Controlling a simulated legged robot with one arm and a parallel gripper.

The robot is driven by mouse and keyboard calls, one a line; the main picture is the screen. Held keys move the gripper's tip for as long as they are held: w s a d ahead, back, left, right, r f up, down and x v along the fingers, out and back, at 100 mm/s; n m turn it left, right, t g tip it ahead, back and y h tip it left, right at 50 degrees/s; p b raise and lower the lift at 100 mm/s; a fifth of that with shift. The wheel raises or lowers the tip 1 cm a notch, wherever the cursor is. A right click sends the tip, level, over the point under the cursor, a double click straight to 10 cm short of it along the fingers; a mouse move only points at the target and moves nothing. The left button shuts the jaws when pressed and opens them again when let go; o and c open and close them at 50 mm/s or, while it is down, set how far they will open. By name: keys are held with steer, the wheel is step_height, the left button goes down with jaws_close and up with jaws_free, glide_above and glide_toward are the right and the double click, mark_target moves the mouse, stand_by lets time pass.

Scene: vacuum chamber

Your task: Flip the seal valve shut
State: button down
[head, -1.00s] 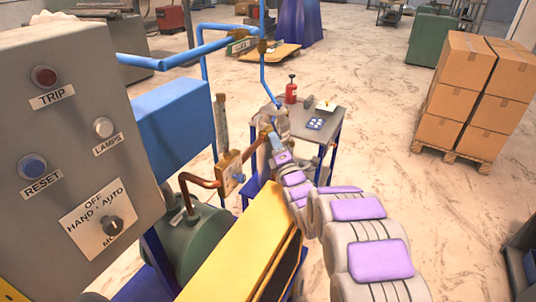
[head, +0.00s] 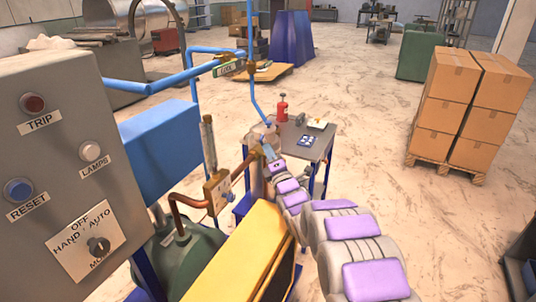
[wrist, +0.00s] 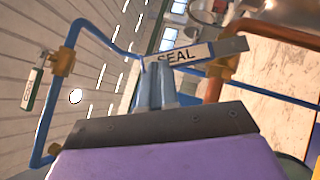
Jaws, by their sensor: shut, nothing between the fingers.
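The seal valve's handle (wrist: 193,54), a flat bar with a white plate reading SEAL, crosses the upper middle of the wrist view. It joins a brass valve body (wrist: 222,68) on a copper pipe at its right. My gripper (wrist: 157,68) has its two blue-grey fingers together and empty, with the tips at the handle's left part. I cannot tell whether they touch it.
A grey control box (head: 75,150) stands at the left, with a yellow housing (head: 232,258) below my arm. A blue pipe (head: 252,95) comes down near the gripper. A small table (head: 318,148) stands behind it. Stacked cartons (head: 465,105) stand right, with clear floor between.

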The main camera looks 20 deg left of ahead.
steer(key=shift+w+a+r+m+g+h+p, duration=0.4)
steer(key=shift+w+a+r+m+h+p, duration=0.25)
steer(key=shift+m, duration=0.25)
steer(key=shift+w+r+m+g+h+p, duration=0.25)
steer(key=shift+w+r+m+h, duration=0.1)
steer(key=shift+w, duration=0.2)
steer(key=shift+w+r+m+g+h+p, duration=0.2)
steer(key=shift+w+m, duration=0.15)
steer(key=shift+w, duration=0.3)
